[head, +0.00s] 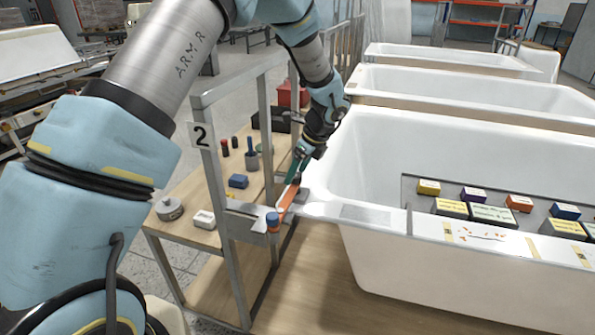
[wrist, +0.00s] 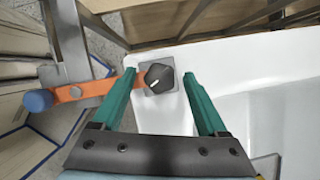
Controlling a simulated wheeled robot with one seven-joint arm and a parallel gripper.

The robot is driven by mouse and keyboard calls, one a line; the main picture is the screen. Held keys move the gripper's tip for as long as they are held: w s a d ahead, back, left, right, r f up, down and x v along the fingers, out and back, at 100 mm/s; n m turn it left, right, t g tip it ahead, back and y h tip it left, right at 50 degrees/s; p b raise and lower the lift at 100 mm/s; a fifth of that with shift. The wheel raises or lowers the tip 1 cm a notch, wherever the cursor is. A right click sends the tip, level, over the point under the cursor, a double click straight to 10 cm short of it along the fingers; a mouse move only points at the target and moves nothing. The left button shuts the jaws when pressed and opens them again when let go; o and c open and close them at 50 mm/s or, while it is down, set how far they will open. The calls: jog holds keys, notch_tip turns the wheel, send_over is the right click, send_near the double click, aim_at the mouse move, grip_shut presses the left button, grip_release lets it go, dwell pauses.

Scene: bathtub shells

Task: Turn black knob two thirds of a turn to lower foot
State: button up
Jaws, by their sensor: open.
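The black knob (wrist: 158,77) shows in the wrist view, a faceted dark knob with a light pointer mark on its face. It sits on a small grey square plate (wrist: 170,90) at the corner of the white bathtub. My gripper (wrist: 160,73) is open, with one green finger on each side of the knob and visible gaps between. In the head view my gripper (head: 298,165) reaches down by the near tub's left corner, and the knob is hidden there. The foot cannot be made out.
An orange lever (head: 288,200) with a blue end (head: 272,219) lies close to the left of my gripper. A metal frame marked 2 (head: 201,135) and a wooden shelf (head: 180,240) with small items stand left.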

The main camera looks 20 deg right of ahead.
jog(key=b+v, duration=0.2)
jog(key=v, duration=0.8)
jog(key=shift+r, duration=0.4)
jog(key=shift+s+d, duration=0.1)
jog(key=shift+s, duration=0.05)
